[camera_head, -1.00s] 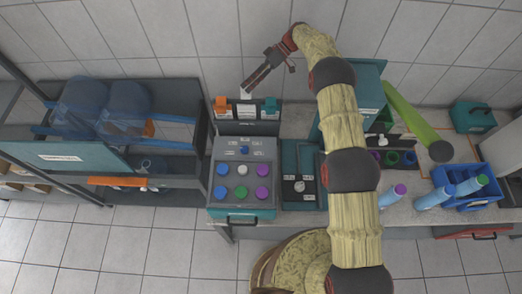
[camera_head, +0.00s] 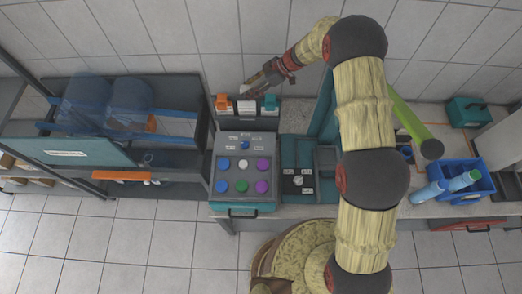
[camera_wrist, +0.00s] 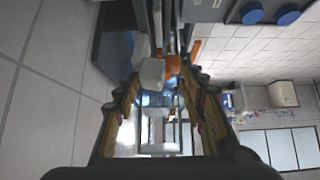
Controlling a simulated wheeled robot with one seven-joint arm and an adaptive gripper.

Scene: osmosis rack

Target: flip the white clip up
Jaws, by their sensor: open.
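The white clip (camera_head: 245,89) is in the middle of a row of clips on the dark panel (camera_head: 245,124) behind the button box. An orange clip (camera_head: 222,101) is to its left and a teal clip (camera_head: 270,102) to its right. My gripper (camera_head: 254,84) is at the white clip and partly covers it in the head view. In the wrist view my gripper (camera_wrist: 168,84) is open, with a white block (camera_wrist: 152,71), likely the white clip, ahead between its fingers. An orange piece (camera_wrist: 174,65) is beside it. I cannot tell whether a finger touches the white clip.
The grey button box (camera_head: 243,165) with coloured buttons stands in front of the clips. A teal tray (camera_head: 299,165) is to its right. A shelf with blue bottles (camera_head: 125,98) is at the left. A blue crate (camera_head: 463,175) holds bottles at the right.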

